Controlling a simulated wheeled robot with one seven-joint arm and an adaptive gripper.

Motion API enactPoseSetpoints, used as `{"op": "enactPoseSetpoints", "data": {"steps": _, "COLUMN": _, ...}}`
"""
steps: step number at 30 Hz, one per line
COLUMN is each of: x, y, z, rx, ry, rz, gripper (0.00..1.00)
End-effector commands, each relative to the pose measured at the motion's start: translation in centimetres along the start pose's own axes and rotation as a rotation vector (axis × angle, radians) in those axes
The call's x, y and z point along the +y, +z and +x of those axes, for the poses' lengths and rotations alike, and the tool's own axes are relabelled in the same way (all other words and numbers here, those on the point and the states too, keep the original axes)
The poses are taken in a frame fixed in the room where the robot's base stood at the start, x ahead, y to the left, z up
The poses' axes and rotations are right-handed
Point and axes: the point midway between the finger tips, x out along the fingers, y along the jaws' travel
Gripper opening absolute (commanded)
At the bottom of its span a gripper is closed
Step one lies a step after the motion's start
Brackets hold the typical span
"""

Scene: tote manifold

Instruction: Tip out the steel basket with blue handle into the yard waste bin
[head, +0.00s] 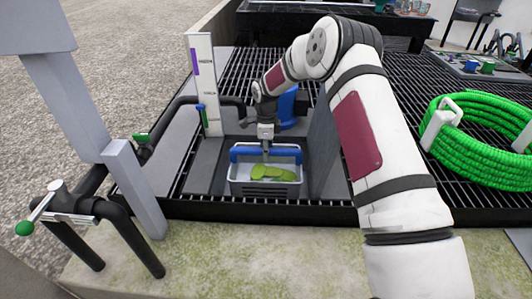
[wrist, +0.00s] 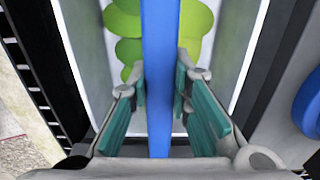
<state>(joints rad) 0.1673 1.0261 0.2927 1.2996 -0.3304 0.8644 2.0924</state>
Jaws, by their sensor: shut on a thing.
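The steel basket (head: 265,188) is a grey box in a recess at the front of the black grating. Several flat green pieces (head: 272,174) lie in it. Its blue handle (head: 243,152) spans the top. My gripper (head: 266,149) points down over the middle of the basket and is shut on the handle. In the wrist view the handle (wrist: 160,40) runs between the fingers (wrist: 160,95), with green pieces (wrist: 196,25) below it. The basket looks upright; I cannot tell whether it touches the floor. I cannot pick out a yard waste bin.
Grey upright panels (head: 323,145) flank the recess. A blue object (head: 287,108) stands just behind it. A white marked post (head: 204,85) and black pipes with a green-tipped valve (head: 58,205) are at left. A coiled green hose (head: 465,135) lies at right on the grating.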

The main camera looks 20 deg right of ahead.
Motion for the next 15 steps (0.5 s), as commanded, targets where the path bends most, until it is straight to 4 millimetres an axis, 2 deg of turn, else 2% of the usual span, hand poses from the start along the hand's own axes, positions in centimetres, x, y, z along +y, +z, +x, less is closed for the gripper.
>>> {"op": "enactPoseSetpoints", "data": {"steps": 3, "x": -0.1, "y": 0.1, "z": -1.8, "rx": -0.001, "ry": -0.005, "rz": 0.000, "gripper": 0.00}}
{"op": "enactPoseSetpoints", "data": {"steps": 15, "x": -0.1, "y": 0.1, "z": -6.1, "rx": -0.001, "ry": -0.005, "rz": 0.000, "gripper": 0.00}}
